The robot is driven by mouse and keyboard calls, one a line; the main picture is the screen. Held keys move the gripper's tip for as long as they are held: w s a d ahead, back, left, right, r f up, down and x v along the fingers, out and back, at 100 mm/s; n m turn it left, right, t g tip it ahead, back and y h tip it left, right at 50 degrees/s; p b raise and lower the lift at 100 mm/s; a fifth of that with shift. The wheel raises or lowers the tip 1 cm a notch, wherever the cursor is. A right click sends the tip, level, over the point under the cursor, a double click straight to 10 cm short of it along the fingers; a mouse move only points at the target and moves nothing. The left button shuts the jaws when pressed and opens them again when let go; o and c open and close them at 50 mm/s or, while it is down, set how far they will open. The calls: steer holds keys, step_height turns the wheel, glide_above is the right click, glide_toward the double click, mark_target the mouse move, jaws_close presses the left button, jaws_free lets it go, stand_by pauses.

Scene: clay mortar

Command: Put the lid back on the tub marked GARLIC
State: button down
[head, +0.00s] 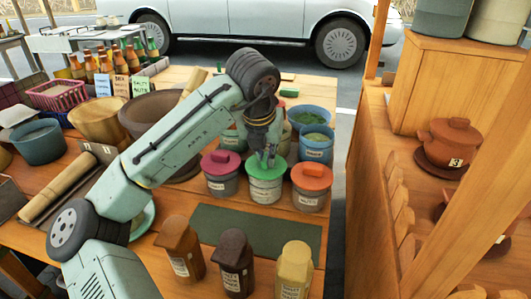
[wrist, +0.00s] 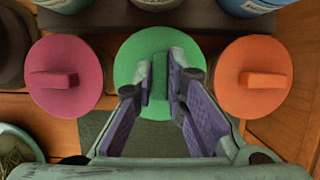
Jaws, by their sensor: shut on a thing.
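A green lid (head: 266,170) sits over the middle tub (head: 266,193) of the front row, level and lined up with its rim. The lid seems to rest on the tub, though a small gap cannot be ruled out. My gripper (head: 267,158) points down from above and is shut on the lid's upright handle. In the wrist view, the purple-padded fingers (wrist: 160,88) stand on both sides of the handle on the green lid (wrist: 128,68). The tub's label is too small to read, so I cannot tell which tub is marked GARLIC.
A magenta-lidded tub (head: 221,178) stands close on the left and an orange-lidded tub (head: 311,187) close on the right. Blue tubs (head: 317,150) stand behind.

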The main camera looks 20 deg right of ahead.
steer(key=c, duration=1.5)
jaws_free()
steer(key=shift+c, duration=0.2)
steer(key=shift+o, duration=0.5)
steer(key=o, duration=0.4)
steer(key=shift+r, duration=0.1)
steer(key=shift+r+p, duration=3.35)
steer(key=shift+r, duration=0.1)
steer(key=shift+c, duration=0.4)
jaws_close()
steer(key=shift+f, duration=0.25)
